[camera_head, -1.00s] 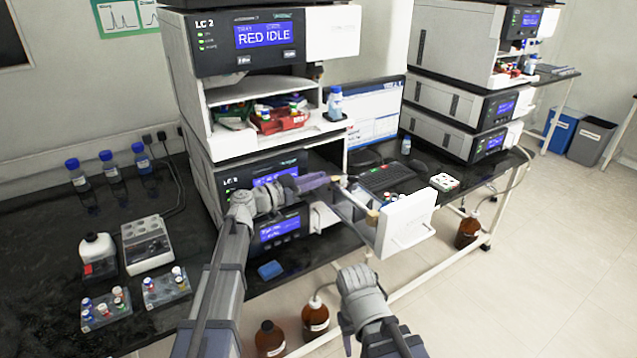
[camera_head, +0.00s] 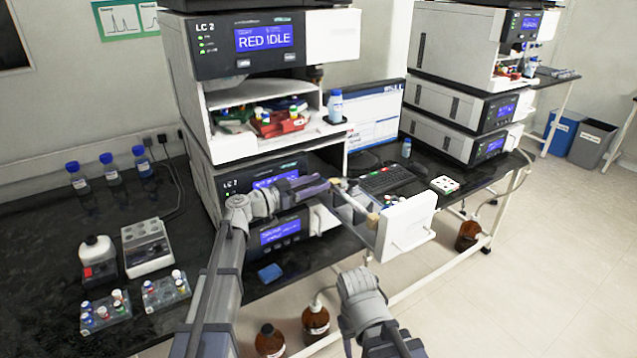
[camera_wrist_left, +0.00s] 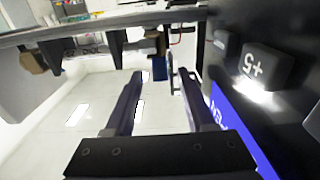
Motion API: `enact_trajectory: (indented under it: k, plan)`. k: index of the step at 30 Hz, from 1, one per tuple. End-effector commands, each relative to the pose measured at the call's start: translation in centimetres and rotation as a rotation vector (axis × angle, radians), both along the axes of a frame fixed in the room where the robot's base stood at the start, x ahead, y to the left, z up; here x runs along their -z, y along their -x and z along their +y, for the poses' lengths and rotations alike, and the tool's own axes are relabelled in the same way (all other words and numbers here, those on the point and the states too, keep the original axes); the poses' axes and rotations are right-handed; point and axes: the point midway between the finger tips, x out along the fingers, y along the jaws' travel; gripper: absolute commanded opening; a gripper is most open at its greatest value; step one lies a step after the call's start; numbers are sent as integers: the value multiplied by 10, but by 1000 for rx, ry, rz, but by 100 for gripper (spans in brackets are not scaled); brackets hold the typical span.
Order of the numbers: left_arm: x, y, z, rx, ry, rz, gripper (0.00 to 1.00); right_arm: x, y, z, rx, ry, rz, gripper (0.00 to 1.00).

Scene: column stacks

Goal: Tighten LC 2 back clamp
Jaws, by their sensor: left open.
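The LC 2 stack (camera_head: 183,90) stands left of centre, with a white-fronted drawer (camera_head: 408,226) pulled out from its lower part. My left gripper (camera_head: 322,187) is in front of the lower units, near the drawer's back end; its jaws are open and empty. In the left wrist view the two fingers (camera_wrist_left: 155,80) stand apart.
A dark unit face with buttons (camera_wrist_left: 265,67) and a lit blue screen is close on the right of the left fingers. A blue block (camera_head: 270,272) lies on the bench's front edge.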

Motion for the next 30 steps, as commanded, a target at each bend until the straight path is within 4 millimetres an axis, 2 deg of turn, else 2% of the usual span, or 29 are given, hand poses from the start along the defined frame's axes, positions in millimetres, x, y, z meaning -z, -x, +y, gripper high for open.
enact_trajectory:
  k: [9, 15, 26, 29, 30]
  plan:
    - [1, 31, 42, -3, 0, 0, 55, 1, 0, 0, 0, 0, 0, 54]
    - [1, 39, 53, -1, 0, 0, 55, 1, 0, 0, 0, 0, 0, 54]
    - [2, 41, 50, 5, -4, 8, 55, 1, 0, 0, 0, 0, 0, 54]
    - [11, 52, 33, 41, -29, 62, 55, -2, 0, 0, 0, 0, 0, 54]
    - [18, 61, 20, 68, -49, 107, 55, -5, 0, 0, 0, 0, 0, 54]
